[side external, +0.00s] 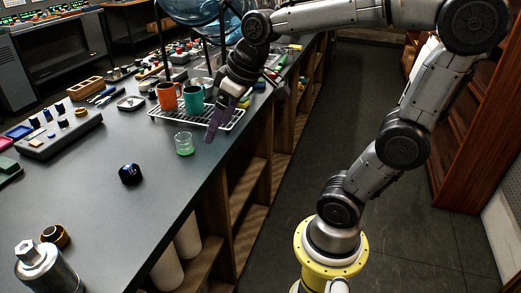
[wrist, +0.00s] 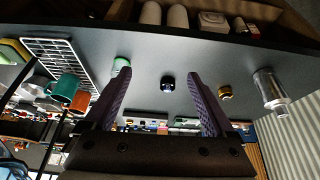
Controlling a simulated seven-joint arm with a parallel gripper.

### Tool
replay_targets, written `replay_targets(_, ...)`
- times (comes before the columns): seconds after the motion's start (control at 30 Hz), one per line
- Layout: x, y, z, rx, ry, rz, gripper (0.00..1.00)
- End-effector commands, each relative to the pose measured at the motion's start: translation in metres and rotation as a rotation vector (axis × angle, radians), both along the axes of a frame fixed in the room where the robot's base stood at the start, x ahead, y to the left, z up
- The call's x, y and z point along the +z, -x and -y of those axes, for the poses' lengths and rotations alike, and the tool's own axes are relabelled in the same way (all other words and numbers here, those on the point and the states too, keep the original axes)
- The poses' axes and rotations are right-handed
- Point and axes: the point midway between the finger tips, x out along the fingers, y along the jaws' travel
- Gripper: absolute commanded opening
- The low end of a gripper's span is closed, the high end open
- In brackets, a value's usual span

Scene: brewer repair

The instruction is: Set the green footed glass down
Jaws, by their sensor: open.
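The green footed glass (side external: 184,144) stands upright on the dark counter in the side view, clear above with green at its lower part. In the wrist view the green glass (wrist: 121,64) shows just past the tip of the left finger. My gripper (side external: 211,132) has long purple fingers and is beside the glass, to its right in the side view, near the counter's edge. In the wrist view my gripper (wrist: 158,74) is open with nothing between its fingers. Whether a finger touches the glass I cannot tell.
A white wire rack (side external: 225,126) holds an orange mug (side external: 167,97) and a teal mug (side external: 193,100) behind the glass. A dark blue knob (side external: 130,174) lies nearer on the counter. A gold-rimmed ring (side external: 55,236) and a metal cylinder (side external: 45,268) stand at front left.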

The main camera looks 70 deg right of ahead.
Motion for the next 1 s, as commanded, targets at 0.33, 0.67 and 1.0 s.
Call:
replay_targets(0.33,-0.029,0.104,-0.033,-0.002,-0.008,0.051,0.90)
replay_targets(0.67,-0.034,0.112,-0.034,-0.006,-0.009,0.052,0.90)
replay_targets(1.0,-0.034,0.112,-0.034,-0.005,-0.010,0.053,0.90)
